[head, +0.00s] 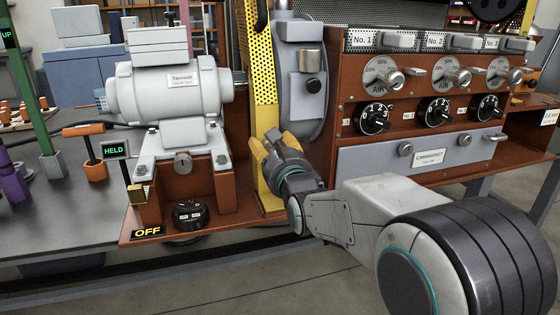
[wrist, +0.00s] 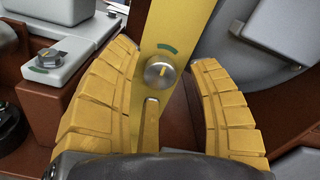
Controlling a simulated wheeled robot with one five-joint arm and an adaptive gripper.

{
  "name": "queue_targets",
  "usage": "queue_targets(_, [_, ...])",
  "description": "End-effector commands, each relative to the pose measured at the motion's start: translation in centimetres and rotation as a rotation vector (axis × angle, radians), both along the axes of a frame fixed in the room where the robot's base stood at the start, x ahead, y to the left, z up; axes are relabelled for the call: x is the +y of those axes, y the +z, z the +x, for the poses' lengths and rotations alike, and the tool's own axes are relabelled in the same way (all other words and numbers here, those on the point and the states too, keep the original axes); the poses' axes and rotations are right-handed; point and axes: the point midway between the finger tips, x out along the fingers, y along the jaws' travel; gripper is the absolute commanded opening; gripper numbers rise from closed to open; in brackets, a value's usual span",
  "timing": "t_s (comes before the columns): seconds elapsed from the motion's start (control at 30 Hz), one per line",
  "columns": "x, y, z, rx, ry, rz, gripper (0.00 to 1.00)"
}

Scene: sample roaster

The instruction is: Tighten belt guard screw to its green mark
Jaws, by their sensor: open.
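The belt guard (head: 265,85) is a tall yellow plate beside the motor, perforated higher up; it also fills the middle of the wrist view (wrist: 190,20). Its screw (wrist: 159,72) is a round silver head with a short yellow line, roughly upright. A green mark (wrist: 168,48) lies on the guard just above the screw, apart from it. My gripper (wrist: 163,52) is open, with one yellow finger on each side of the screw and visible gaps to it. In the head view, my gripper (head: 266,142) is in front of the lower guard and hides the screw.
The grey motor (head: 168,86) stands left of the guard. A silver knob (head: 183,163) and a black switch (head: 189,214) are low at left. The red-brown control panel (head: 400,130) stands right. A narrow brass-coloured bar (wrist: 150,122) shows below the screw.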

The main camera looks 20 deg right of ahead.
Motion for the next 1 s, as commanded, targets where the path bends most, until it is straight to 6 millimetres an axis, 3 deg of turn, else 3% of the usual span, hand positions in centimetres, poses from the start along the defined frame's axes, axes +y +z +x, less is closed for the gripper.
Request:
queue_targets(0.5, [0.0, 0.1, -8.1, -0.004, 0.0, 0.0, 0.55])
queue_targets(0.7, [0.0, 0.1, -10.0, -0.004, 0.0, 0.0, 0.55])
queue_targets(1.0, [0.0, 0.0, -11.0, -0.002, 0.0, 0.0, 0.55])
